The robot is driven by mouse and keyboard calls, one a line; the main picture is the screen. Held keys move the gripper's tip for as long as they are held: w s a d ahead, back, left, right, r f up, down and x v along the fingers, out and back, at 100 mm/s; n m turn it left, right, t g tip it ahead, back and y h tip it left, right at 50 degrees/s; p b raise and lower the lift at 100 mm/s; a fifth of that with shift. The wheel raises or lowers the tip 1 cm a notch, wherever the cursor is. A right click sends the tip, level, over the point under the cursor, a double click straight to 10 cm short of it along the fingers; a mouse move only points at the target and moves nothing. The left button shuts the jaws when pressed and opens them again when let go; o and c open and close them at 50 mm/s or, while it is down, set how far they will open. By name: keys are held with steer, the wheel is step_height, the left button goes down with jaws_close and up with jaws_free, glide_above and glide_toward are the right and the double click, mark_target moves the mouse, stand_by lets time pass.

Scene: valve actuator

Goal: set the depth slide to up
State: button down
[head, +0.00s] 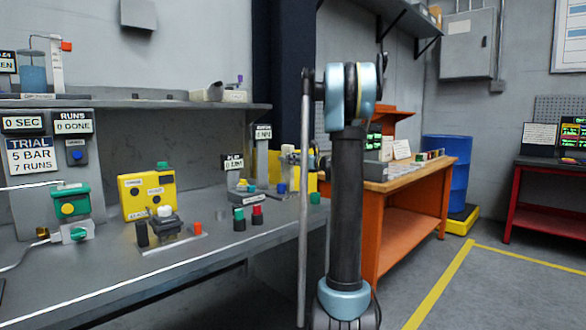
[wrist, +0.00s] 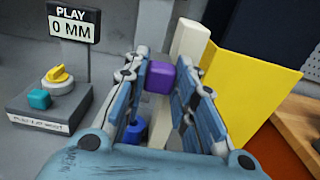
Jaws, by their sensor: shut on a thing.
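My gripper (wrist: 163,92) has its two blue-grey fingers on either side of a purple block (wrist: 160,76) in the wrist view and is shut on it. The block looks like a slide knob, but I see no label naming it the depth slide. A pale upright post (wrist: 189,42) stands just behind and to the right of it. A blue knob (wrist: 135,130) shows below, partly hidden by the left finger. In the head view my arm hides part of this area, and the purple block cannot be made out.
A PLAY display (wrist: 74,25) reading 0 MM stands left of my gripper, above a base with a yellow knob (wrist: 57,77) and teal button (wrist: 39,98). A yellow panel (wrist: 236,75) is close on the right. An orange workbench (head: 404,220) stands beyond my arm.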

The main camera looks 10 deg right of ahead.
steer(key=shift+r, duration=0.2)
steer(key=c, duration=1.3)
jaws_free()
steer(key=shift+s+d, duration=0.1)
steer(key=v, duration=1.1)
steer(key=shift+s+d, duration=0.2)
steer(key=shift+s, duration=0.05)
steer(key=shift+f, duration=0.1)
